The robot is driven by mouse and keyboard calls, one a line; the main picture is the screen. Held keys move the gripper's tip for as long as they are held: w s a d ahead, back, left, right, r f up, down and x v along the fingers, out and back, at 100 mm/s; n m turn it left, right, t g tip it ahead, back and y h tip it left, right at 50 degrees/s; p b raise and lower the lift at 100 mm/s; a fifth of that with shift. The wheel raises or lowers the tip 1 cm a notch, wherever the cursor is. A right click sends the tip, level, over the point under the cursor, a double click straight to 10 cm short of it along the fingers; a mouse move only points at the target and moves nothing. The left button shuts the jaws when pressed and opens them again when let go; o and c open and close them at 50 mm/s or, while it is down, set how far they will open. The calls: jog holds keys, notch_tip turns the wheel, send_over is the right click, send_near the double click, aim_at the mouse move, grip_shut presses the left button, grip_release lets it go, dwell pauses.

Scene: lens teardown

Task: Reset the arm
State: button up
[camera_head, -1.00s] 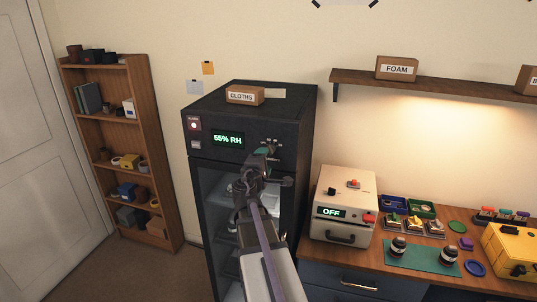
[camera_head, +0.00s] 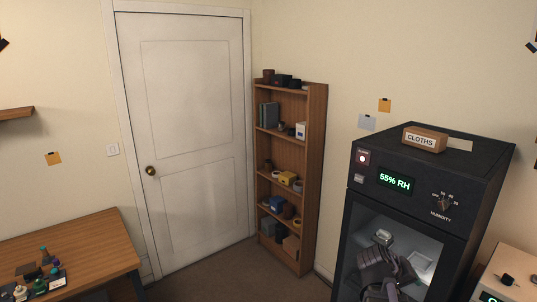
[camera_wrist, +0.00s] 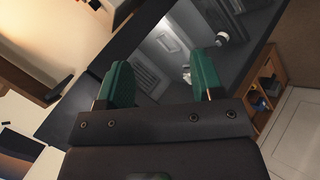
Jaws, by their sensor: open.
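My gripper (camera_wrist: 163,78) shows in the wrist view with two green fingers spread apart and nothing between them. It faces the dark humidity cabinet. In the head view my arm is folded low in front of the cabinet (camera_head: 490,152); the fingertips are hard to make out there. The humidity knob (camera_head: 444,202) on the cabinet's upper panel is clear of my gripper.
A CLOTHS box (camera_head: 424,140) sits on the cabinet. A wooden shelf unit (camera_head: 318,170) with small items and a closed white door (camera_head: 190,135) stand to the left. A wooden table (camera_head: 80,245) holds small bottles at lower left. Part of a pale device (camera_head: 520,268) shows at lower right.

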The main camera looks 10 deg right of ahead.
jog(key=a+f+n+y+b, duration=0.1)
jog(key=a+f+y+b, duration=0.2)
jog(key=a, duration=0.7)
jog(key=a+f+n+y+b, duration=0.1)
jog(key=a+f+y+b, duration=0.2)
jog(key=a+f, duration=0.4)
jog(key=a+f+n+g+y+b, duration=0.1)
jog(key=a+f, duration=0.4)
jog(key=a, duration=0.8)
jog(key=shift+s+a+f+y+b, duration=0.3)
jog(key=shift+s+f+y+b, duration=0.1)
jog(key=shift+y+b, duration=0.55)
jog(key=shift+w, duration=0.1)
